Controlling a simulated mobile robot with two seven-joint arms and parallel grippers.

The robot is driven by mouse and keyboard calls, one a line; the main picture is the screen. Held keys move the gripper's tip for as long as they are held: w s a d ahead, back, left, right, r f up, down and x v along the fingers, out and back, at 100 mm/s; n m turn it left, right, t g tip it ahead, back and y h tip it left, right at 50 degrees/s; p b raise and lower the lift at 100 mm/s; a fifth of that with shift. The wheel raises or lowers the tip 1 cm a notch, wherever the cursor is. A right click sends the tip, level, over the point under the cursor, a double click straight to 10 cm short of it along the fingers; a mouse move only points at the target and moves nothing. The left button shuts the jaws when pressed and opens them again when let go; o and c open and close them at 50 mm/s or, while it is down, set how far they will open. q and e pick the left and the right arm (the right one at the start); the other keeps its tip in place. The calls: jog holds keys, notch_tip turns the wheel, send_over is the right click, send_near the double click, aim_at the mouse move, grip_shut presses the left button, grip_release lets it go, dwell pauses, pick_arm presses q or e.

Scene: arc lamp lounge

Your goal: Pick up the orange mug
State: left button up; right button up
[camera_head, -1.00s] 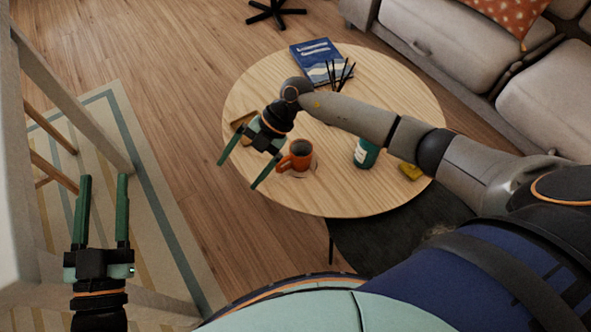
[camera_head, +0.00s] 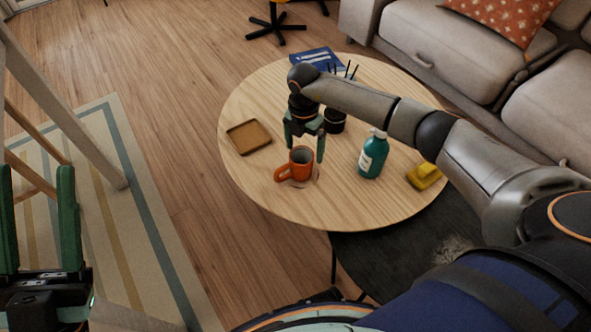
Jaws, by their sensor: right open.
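The orange mug (camera_head: 300,164) stands upright on a round coaster (camera_head: 311,180) near the front of the round wooden table (camera_head: 285,207). Its handle points to the left and its opening faces up. My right gripper (camera_head: 304,150) points down just behind and above the mug. Its green fingers are spread and empty, one toward each side of the mug's rim; I cannot tell whether they touch it. My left gripper (camera_head: 40,215) is at the lower left edge, over the floor, with its two green fingers apart and nothing between them.
A teal bottle (camera_head: 373,155) and a yellow object (camera_head: 424,176) stand right of the mug. A wooden tray (camera_head: 249,137) lies to its left. A dark holder with sticks (camera_head: 335,121) and a blue book (camera_head: 316,59) are behind. A dark low table (camera_head: 400,245) is in front.

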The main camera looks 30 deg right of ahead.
aim_at(300, 162)
jog(key=f, duration=0.2)
jog(key=f+b, duration=0.1)
jog(key=f, duration=0.1)
jog(key=a+f+b, duration=0.1)
jog(key=f, duration=0.1)
jog(key=shift+s, duration=0.15)
jog(key=shift+r, duration=0.15)
jog(key=c, duration=1.5)
jog(key=shift+c, duration=0.3)
jog(key=shift+r, duration=0.15)
